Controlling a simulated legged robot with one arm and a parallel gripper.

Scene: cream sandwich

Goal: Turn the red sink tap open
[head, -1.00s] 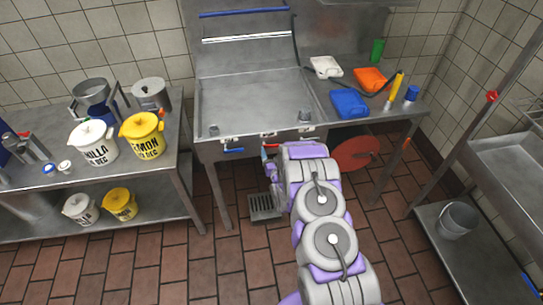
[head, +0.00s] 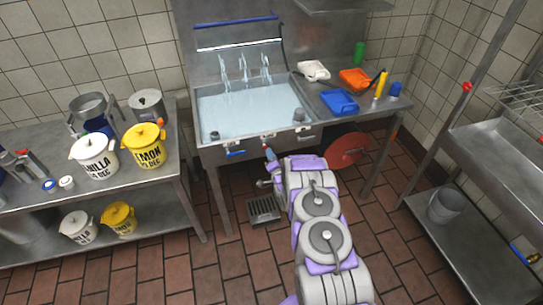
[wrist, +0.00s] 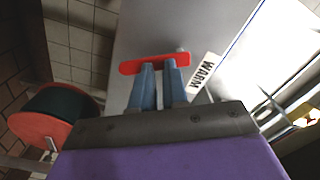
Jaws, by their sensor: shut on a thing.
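The red sink tap handle (wrist: 183,60) lies crosswise at my fingertips in the wrist view, beside a "WARM" label (wrist: 203,75). My gripper (wrist: 160,78) is shut on the handle with its two blue-grey fingers. In the head view my gripper (head: 270,154) is at the sink's front panel, and only a little of the red handle shows there. The metal sink (head: 197,112) holds a sheet of water, and several streams of water (head: 245,70) pour down its back wall.
A blue tap handle (head: 236,153) is on the front panel to the left. A red round disc (head: 347,150) is under the counter at right. Blue (head: 339,101) and orange (head: 355,79) trays lie on the right counter. A drain grate (head: 264,209) is on the floor.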

